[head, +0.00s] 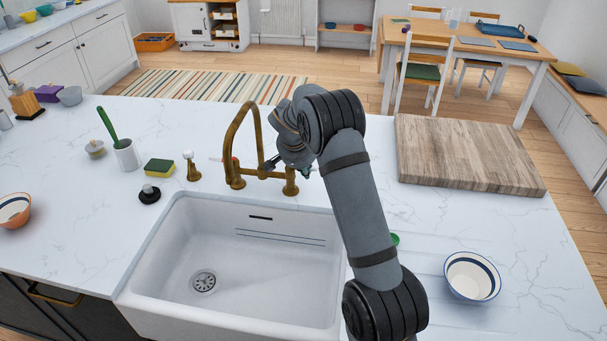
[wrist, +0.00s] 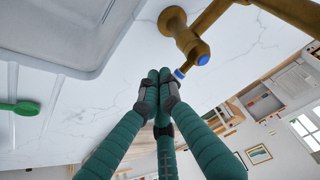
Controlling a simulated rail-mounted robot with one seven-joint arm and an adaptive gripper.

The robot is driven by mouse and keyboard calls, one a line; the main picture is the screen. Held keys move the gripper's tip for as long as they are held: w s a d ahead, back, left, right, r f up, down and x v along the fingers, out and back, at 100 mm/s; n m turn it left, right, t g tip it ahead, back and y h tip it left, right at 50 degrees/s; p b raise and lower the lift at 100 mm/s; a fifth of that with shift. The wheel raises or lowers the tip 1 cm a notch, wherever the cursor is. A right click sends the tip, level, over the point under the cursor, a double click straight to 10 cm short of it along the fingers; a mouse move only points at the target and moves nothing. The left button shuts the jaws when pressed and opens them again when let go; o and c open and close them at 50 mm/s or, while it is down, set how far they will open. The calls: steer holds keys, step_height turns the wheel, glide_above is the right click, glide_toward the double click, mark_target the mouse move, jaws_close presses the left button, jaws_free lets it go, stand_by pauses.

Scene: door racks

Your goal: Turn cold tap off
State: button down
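The brass bridge tap (head: 243,140) stands behind the white sink (head: 180,245). Its right side is partly hidden by my arm in the head view. In the wrist view, the brass tap valve (wrist: 186,38) has a blue-marked cap, and a small blue-ended lever (wrist: 180,73) points towards my fingers. This is the cold tap. My gripper (wrist: 160,82) has its teal fingers drawn together, tips meeting just beside the lever end. I see nothing between the tips; whether they touch the lever is unclear. In the head view my gripper (head: 272,164) is at the tap's right side.
A wooden board (head: 460,155) lies right of my arm, and a blue-rimmed bowl (head: 472,277) stands in front of it. A soap dispenser (head: 192,165), sponge (head: 159,169) and brush pot (head: 127,155) stand left of the tap. A green utensil (wrist: 22,107) lies near the sink.

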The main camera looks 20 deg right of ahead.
steer(key=s+a+r+b, duration=0.3)
steer(key=s+r+b, duration=0.3)
steer(key=s+r, duration=0.1)
steer(key=shift+s+a+r, duration=0.25)
steer(key=shift+a+r, duration=0.1)
steer(key=shift+r, duration=0.25)
steer(key=w+d+f+p, duration=0.3)
steer(key=w+f+p, duration=0.3)
steer(key=w+f, duration=0.1)
steer(key=shift+p+x, duration=0.3)
steer(key=shift+x, duration=0.55)
steer(key=shift+d, duration=0.1)
